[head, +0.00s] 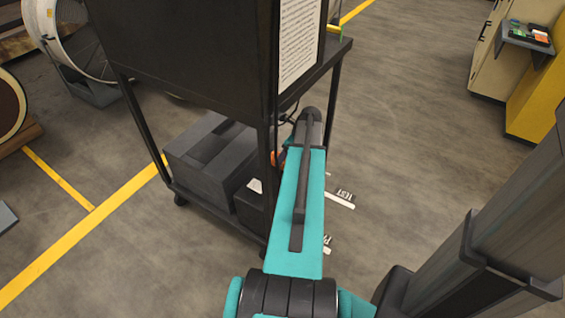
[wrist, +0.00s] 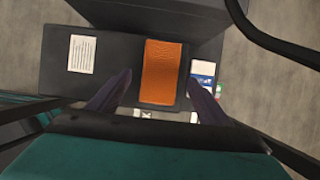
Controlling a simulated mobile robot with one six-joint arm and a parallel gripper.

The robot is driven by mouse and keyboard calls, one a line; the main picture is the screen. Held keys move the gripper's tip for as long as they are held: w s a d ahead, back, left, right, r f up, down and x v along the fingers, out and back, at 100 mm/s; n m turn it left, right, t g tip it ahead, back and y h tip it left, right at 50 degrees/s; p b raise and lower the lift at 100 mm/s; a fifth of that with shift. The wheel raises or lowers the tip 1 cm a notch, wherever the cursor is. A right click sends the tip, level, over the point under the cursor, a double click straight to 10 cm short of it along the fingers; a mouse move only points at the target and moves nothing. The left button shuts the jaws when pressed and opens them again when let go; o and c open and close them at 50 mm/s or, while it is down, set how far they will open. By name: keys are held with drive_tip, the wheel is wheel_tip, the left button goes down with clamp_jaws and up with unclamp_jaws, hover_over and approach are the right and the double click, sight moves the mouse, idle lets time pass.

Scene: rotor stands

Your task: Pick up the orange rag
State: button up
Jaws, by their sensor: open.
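The orange rag (wrist: 163,72) shows in the wrist view as a flat, textured rectangle on a dark surface, near the middle of the picture. My gripper (wrist: 158,92) is open, with one dark finger to the left of the rag's near end and the other to the right. The rag is between the fingers in the picture; I cannot tell how far below them it is. Nothing is held. In the head view my arm hides the gripper, and a small orange patch beside the arm is too covered to identify.
A black wheeled cart (head: 338,48) carries a tall black cabinet (head: 190,50). Its lower shelf holds a grey box (head: 205,150). A white label (wrist: 82,54) and blue-white items (wrist: 203,75) flank the rag. A cart post stands close to my arm. Floor to the right is clear.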

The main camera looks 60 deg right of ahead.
drive_tip(key=shift+x, duration=1.55)
drive_tip(key=c, duration=1.1)
drive_tip(key=shift+c, duration=0.2)
drive_tip(key=shift+r, duration=0.7)
wheel_tip(320, 180, up, 2)
drive_tip(key=shift+r+p, duration=0.15)
drive_tip(key=shift+p, duration=0.25)
drive_tip(key=s+d+r+p, duration=0.1)
drive_tip(key=s+d+p, duration=0.1)
drive_tip(key=s+d, duration=0.7)
drive_tip(key=s, duration=0.4)
drive_tip(key=shift+d, duration=0.2)
drive_tip(key=shift+r, duration=0.15)
